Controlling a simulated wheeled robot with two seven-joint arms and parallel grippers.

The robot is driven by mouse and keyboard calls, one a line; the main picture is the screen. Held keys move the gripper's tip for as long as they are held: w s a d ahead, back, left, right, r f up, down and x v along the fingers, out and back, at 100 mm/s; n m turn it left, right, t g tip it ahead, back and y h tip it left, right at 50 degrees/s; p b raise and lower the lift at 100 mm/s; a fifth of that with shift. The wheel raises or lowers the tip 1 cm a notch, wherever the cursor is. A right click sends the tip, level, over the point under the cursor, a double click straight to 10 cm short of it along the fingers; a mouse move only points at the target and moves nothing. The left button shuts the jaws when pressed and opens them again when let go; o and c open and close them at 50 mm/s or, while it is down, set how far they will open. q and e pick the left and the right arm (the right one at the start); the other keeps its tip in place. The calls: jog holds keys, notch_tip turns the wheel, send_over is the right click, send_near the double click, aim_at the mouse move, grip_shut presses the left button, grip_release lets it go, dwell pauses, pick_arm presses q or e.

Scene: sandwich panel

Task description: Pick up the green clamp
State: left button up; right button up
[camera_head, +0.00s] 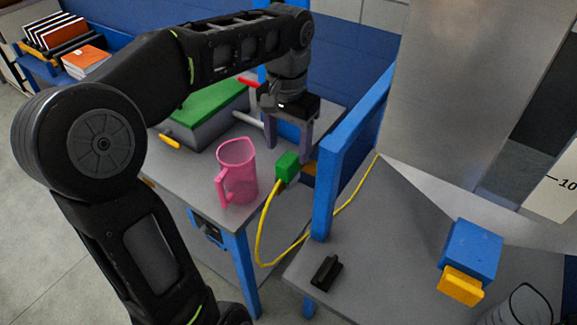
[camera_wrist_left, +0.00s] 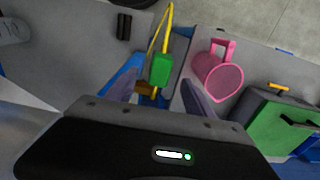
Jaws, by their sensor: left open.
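The green clamp (camera_head: 287,167) is a small green block with a yellow cable running down from it. It shows at the right front edge of the grey table, beside the pink pitcher. My left gripper (camera_head: 288,153) points down just above it, open, with a finger on each side. In the left wrist view the clamp (camera_wrist_left: 160,70) appears between the two spread finger tips (camera_wrist_left: 160,82), and no contact shows. I cannot tell how far below the fingers it is. My right gripper is not in view.
The pink pitcher (camera_head: 238,172) stands close left of the clamp. A green-lidded box (camera_head: 205,108) lies behind it. A blue post (camera_head: 325,185) rises close right of the gripper. The right table holds a black block (camera_head: 326,272) and a blue-and-yellow block (camera_head: 472,250).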

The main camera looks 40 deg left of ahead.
aim_at(287, 169)
pick_arm(q)
jog(key=shift+f, duration=1.2)
jog(key=shift+s+f+p, duration=0.1)
jog(key=shift+f+p, duration=0.6)
jog(key=shift+f, duration=1.95)
grip_shut()
